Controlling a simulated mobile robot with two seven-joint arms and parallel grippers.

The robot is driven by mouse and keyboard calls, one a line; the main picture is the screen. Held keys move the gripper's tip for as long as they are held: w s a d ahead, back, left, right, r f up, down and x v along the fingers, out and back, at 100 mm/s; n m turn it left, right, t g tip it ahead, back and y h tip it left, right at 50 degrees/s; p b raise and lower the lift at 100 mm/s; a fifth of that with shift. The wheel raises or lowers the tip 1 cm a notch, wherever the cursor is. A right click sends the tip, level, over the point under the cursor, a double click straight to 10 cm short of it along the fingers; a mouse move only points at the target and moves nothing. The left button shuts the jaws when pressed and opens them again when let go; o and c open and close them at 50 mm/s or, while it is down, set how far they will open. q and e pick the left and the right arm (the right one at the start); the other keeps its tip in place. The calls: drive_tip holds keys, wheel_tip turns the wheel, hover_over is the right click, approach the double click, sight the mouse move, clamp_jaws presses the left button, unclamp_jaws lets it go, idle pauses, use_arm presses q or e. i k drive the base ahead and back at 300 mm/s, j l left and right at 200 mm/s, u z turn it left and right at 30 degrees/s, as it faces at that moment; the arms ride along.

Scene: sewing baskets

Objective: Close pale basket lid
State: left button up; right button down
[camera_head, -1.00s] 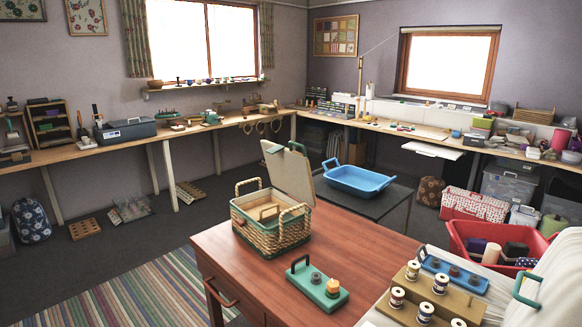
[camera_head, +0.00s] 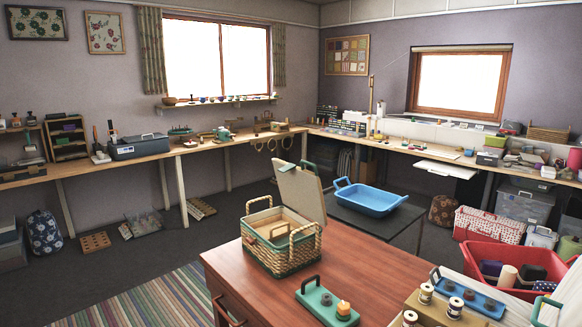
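The pale wicker basket (camera_head: 281,255) stands on the corner of the reddish wooden table (camera_head: 362,258). It has green trim and woven handles at its ends. Its pale lid (camera_head: 301,193) is open, tilted up at the back right side, with a green handle near its top edge. The basket's inside is partly visible. Neither my left nor my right gripper is in view.
A green tray with a handle and knobs (camera_head: 326,302) sits at the table's front. Spool holders (camera_head: 440,308) are at the lower right. A blue tub (camera_head: 367,199) rests on a dark table behind. A red bin (camera_head: 498,262) is at right.

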sight(300, 188)
drive_tip(key=i+j, duration=0.25)
drive_tip(key=i+j+z, duration=0.1)
drive_tip(key=j, duration=0.3)
drive_tip(key=i+j+z, duration=0.1)
drive_tip(key=i+j, duration=0.45)
drive_tip(key=j, duration=0.15)
drive_tip(key=i+j+z, duration=0.1)
drive_tip(key=j, duration=0.25)
drive_tip(key=i+j, duration=0.3)
drive_tip(key=j+z, duration=0.05)
